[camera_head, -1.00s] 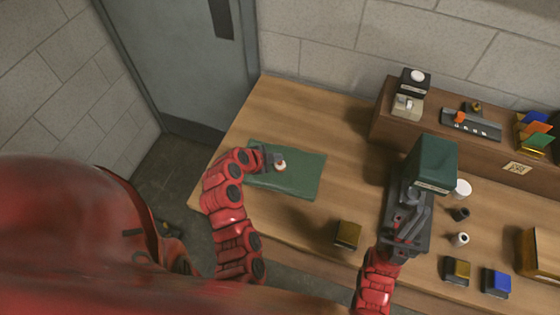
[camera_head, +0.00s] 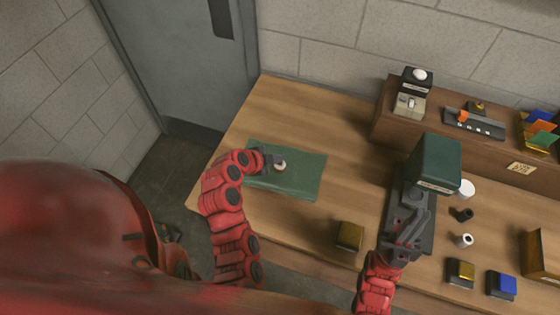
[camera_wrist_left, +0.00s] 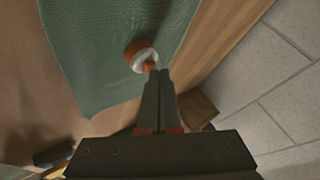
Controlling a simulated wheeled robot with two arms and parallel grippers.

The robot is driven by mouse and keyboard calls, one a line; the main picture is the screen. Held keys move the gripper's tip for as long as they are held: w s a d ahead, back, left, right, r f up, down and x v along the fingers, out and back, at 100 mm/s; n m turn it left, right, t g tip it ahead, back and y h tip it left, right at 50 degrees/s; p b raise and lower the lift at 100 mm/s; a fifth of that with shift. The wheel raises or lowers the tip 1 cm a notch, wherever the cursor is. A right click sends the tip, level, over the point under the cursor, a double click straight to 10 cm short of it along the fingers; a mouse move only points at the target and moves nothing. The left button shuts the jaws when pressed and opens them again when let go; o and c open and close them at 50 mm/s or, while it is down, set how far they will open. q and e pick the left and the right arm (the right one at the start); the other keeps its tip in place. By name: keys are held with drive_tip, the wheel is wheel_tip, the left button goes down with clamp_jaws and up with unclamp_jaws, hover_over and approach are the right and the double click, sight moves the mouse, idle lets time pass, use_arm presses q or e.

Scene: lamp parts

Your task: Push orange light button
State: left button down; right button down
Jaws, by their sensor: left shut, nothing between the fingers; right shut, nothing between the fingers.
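A small round white and orange button (camera_head: 280,166) sits on the green mat (camera_head: 300,181) at the left of the table. In the left wrist view the button (camera_wrist_left: 141,57) shows orange parts and a white ring. My left gripper (camera_head: 270,162) is shut and empty, its tips just beside the button. In the left wrist view the tips of the left gripper (camera_wrist_left: 156,76) almost reach the button's edge; whether they touch it I cannot tell. My right gripper (camera_head: 412,222) is shut and empty over a dark device with a green box (camera_head: 435,163).
A wooden shelf (camera_head: 410,131) at the back holds a grey panel with an orange part (camera_head: 463,117) and a box with a white knob (camera_head: 418,75). Dark yellow (camera_head: 349,236) and blue-topped (camera_head: 501,284) blocks stand near the front. The table between mat and device is clear.

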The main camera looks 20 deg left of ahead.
sight(277, 165)
use_arm(q)
drive_tip(key=shift+f+b, duration=0.25)
drive_tip(key=shift+b, duration=0.1)
drive_tip(key=shift+r, duration=0.15)
idle(0.3)
drive_tip(key=shift+r, duration=0.55)
drive_tip(key=shift+r, duration=0.1)
drive_tip(key=shift+r+p, duration=0.35)
drive_tip(key=shift+r, duration=2.65)
